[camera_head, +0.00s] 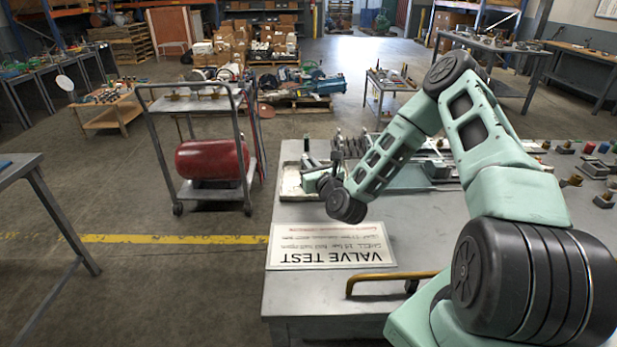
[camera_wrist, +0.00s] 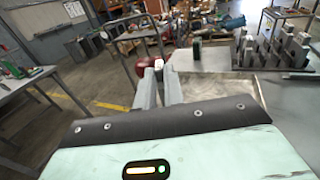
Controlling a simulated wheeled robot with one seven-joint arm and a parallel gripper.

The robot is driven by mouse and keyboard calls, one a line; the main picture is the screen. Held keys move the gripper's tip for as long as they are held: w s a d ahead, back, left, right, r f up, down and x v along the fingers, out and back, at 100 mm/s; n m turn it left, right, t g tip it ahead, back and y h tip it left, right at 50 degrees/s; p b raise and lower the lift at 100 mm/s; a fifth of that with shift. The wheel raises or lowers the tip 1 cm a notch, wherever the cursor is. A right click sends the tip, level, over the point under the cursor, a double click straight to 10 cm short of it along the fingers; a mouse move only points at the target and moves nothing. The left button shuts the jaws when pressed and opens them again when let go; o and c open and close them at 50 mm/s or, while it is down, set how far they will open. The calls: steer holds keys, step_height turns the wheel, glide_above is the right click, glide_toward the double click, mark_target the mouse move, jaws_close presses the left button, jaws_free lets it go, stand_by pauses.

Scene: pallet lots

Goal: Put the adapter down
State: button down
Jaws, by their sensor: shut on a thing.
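My gripper (camera_wrist: 159,70) shows in the wrist view with its two grey fingers close together, shut on the adapter. In the head view my gripper (camera_head: 322,180) is mostly behind my own wrist, over the left part of the grey workbench (camera_head: 420,284). A shallow pale tray (camera_head: 289,182) lies there beside and below it. The tray also shows in the wrist view (camera_wrist: 238,88), to the right of the fingers. I cannot tell whether the adapter touches anything.
A dark upright cylinder (camera_wrist: 197,50) stands near the tray. A "VALVE TEST" sign (camera_head: 331,244) lies on the bench in front, near a yellow handle (camera_head: 385,280). Several fittings stand at the bench's right. A trolley with a red tank (camera_head: 211,160) stands left of the bench.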

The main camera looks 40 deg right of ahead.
steer(key=shift+d+f, duration=0.1)
steer(key=shift+f, duration=2.05)
steer(key=shift+f, duration=0.2)
steer(key=c, duration=1.5)
jaws_free()
steer(key=shift+r, duration=0.1)
